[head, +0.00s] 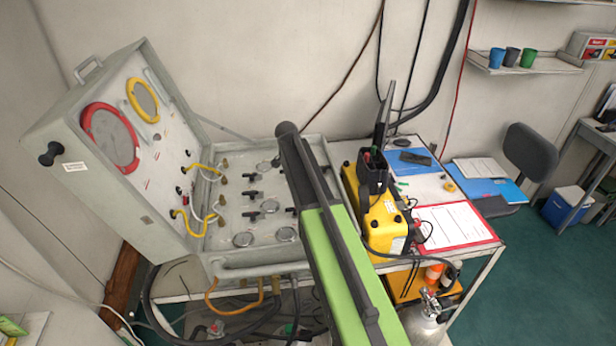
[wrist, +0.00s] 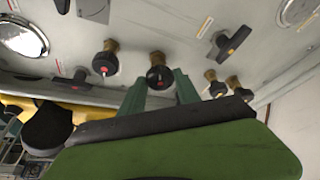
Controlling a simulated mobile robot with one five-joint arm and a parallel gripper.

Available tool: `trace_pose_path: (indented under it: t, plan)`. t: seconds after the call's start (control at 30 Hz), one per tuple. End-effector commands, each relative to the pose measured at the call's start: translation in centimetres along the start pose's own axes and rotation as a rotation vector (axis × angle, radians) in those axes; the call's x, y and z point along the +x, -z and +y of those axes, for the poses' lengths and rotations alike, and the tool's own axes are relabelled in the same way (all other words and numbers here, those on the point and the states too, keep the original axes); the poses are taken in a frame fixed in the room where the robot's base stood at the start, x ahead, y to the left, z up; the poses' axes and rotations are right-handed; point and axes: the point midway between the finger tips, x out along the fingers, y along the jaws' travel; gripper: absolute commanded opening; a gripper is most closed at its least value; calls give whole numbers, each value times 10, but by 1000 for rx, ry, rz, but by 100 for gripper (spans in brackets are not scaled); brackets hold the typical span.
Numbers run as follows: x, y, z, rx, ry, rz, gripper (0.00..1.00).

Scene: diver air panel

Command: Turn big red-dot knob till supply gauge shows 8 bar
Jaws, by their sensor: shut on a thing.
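The gripper is shut on this knob. In the head view my own arm hides the gripper and the knob. The open panel case (head: 230,225) stands on a table. Its lid carries a large red-ringed gauge (head: 110,138) and a smaller yellow-ringed gauge (head: 143,100). Their readings cannot be made out from this angle. I cannot tell which is the supply gauge.
A yellow device (head: 385,222) stands close right of the case. Yellow hoses (head: 183,222) cross the lid's hinge.

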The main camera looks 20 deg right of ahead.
Motion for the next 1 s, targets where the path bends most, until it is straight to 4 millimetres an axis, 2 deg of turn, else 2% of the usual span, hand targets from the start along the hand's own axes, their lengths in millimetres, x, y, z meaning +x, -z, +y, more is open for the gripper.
trace_pose_path:
  t: [0.5, 1.0]
  plan:
    - [0, 0, -5, 330, -135, -1, 0]
    - [0, 0, -4, 405, -166, -1, 0]
